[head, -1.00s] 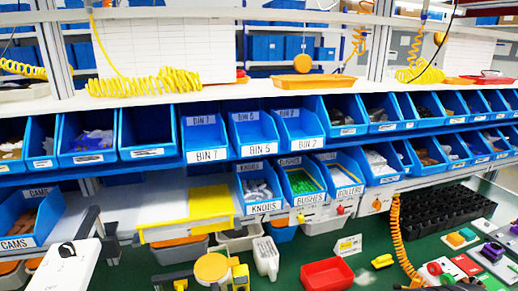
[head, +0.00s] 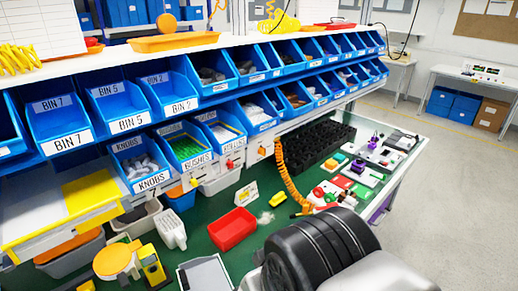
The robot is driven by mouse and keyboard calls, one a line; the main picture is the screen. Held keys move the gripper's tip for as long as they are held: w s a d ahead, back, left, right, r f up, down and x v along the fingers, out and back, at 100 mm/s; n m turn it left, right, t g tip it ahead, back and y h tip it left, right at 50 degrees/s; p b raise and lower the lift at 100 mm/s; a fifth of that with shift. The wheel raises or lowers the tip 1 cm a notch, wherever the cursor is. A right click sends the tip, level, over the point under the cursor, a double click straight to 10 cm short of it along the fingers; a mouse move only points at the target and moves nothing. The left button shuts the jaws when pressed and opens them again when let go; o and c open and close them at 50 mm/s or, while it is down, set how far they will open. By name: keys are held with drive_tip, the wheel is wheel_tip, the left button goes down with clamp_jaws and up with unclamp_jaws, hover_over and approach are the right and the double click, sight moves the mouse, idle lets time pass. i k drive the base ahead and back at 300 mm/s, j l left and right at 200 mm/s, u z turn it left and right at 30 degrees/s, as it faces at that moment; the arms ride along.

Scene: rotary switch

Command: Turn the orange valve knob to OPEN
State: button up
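I cannot tell for certain which part is the orange valve knob, and no OPEN mark is legible. A small orange knob (head: 263,150) shows on a white box under the lower bin row, in the middle of the head view. Several small boards with coloured controls lie on the right part of the green bench, among them a red button (head: 318,192) and a purple control (head: 358,166). They are too small to read. A black and grey part of my arm covers the bench at the lower centre right. My gripper's fingers are not in view.
Blue bins (head: 180,103) hang in two rows over the green bench (head: 262,250). A red tray (head: 232,229), a yellow block (head: 278,199) and a black crate (head: 318,143) stand on it. A coiled orange hose (head: 291,184) hangs down. Open floor (head: 450,190) lies to the right.

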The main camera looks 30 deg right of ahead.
sight(261, 151)
drive_tip(key=i+l+u, duration=0.25)
drive_tip(key=l, duration=0.55)
drive_tip(key=l+u, duration=0.2)
drive_tip(key=l, duration=0.55)
drive_tip(key=k, duration=0.05)
